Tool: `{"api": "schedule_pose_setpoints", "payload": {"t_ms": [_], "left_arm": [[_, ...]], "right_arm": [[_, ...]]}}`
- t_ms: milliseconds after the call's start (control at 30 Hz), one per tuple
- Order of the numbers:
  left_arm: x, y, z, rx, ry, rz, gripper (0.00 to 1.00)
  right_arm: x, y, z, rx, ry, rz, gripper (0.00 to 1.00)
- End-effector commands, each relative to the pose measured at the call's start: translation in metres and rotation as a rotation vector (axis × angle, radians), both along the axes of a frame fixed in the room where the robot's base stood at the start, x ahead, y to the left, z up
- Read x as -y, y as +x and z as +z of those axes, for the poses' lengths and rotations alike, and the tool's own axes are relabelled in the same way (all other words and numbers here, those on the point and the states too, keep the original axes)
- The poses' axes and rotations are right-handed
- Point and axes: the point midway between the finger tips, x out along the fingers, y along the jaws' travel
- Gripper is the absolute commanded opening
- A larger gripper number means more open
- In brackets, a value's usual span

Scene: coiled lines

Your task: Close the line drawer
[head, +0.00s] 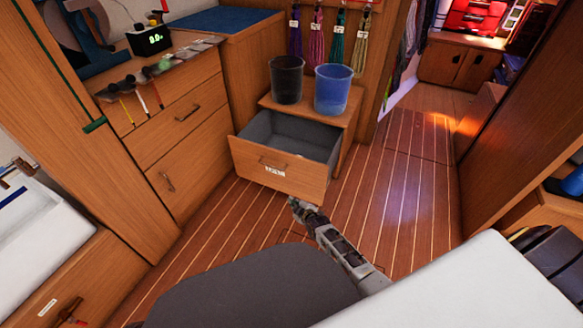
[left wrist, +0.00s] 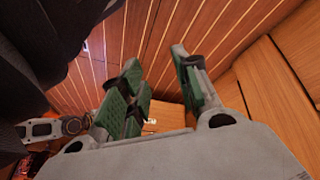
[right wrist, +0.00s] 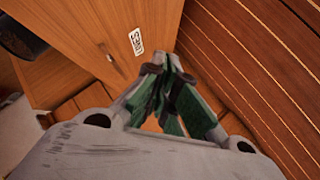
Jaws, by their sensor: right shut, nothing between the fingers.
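The line drawer (head: 297,180) is pulled well out of a low wooden cabinet (head: 347,120) in the head view. Its grey inside looks empty from here. Its front has a handle and a white label, and the same front (right wrist: 160,25) shows in the right wrist view. My right gripper (head: 300,206) is shut and empty, low in front of the drawer front. Its fingertips (right wrist: 168,60) meet below the label in the right wrist view; whether they touch the front I cannot tell. My left gripper (left wrist: 155,62) is open and empty in the left wrist view, and out of the head view.
A black bucket (head: 286,78) and a blue bucket (head: 332,89) stand on the cabinet top. Coiled lines (head: 337,45) hang behind them. A larger chest (head: 165,120) stands to the left. The striped floor (head: 400,190) is clear to the right.

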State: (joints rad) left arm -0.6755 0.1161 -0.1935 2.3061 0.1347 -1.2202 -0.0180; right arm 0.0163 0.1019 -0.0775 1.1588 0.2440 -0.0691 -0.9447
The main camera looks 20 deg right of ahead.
Motion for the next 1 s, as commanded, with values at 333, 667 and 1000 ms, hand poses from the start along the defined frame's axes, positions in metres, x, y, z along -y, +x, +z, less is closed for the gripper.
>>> {"api": "schedule_pose_setpoints", "payload": {"t_ms": [333, 667, 1000], "left_arm": [[0.004, 0.008, 0.006, 0.037, -0.021, 0.005, 0.32], [0.005, 0.012, 0.008, 0.057, -0.028, 0.007, 0.32], [0.005, 0.012, 0.008, 0.057, -0.028, 0.008, 0.32]], "right_arm": [[0.013, 0.012, 0.042, 0.273, -0.317, 0.058, 0.0], [0.02, 0.016, 0.085, 0.45, -0.648, 0.075, 0.0], [0.02, 0.016, 0.086, 0.447, -0.751, 0.1, 0.0]]}}
